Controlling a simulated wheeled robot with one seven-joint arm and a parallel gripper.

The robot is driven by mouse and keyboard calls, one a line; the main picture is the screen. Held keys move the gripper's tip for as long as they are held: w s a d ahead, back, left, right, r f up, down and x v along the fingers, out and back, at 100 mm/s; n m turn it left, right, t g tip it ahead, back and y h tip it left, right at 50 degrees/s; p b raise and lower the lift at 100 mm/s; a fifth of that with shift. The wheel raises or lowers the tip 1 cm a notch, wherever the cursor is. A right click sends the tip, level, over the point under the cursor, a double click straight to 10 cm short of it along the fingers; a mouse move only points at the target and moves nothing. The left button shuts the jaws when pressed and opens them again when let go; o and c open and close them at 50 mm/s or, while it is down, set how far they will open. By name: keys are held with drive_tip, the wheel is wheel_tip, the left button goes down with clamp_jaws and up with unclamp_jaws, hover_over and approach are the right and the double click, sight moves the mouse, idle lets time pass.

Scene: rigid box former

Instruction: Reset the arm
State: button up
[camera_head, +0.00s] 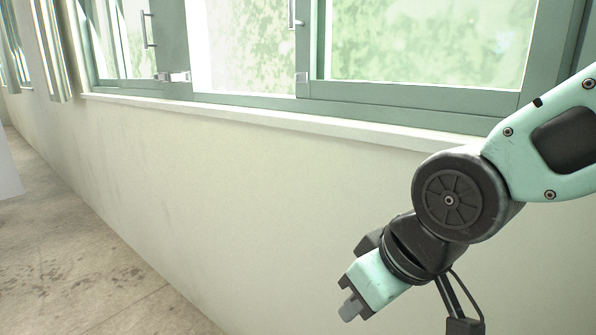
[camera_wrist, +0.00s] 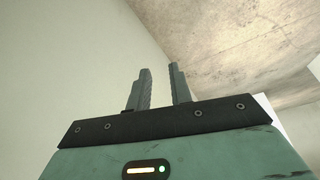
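My arm enters the head view from the right and bends down at a dark round joint. My gripper (camera_head: 352,306) points down and to the left in front of the pale wall. In the wrist view, the two grey fingers of my gripper (camera_wrist: 161,88) stand apart with a gap between them. Nothing is between the fingers.
A pale wall (camera_head: 230,190) runs along behind my arm, with a white sill (camera_head: 270,122) and green-framed windows (camera_head: 420,95) above it. The stained concrete floor (camera_head: 70,255) is bare at the lower left. A white block (camera_head: 8,170) shows at the left edge.

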drive_tip(key=s+d+f+g+h, duration=0.1)
drive_tip(key=s+d+f+g, duration=0.15)
drive_tip(key=s, duration=0.25)
drive_tip(key=s+d+f+g+h, duration=0.1)
drive_tip(key=s+d+f+h, duration=0.15)
drive_tip(key=s, duration=0.25)
wheel_tip(320, 180, up, 19)
drive_tip(key=d+p, duration=0.1)
drive_tip(key=p, duration=1.8)
drive_tip(key=shift+s+r+y, duration=0.2)
drive_tip(key=shift+y, duration=0.15)
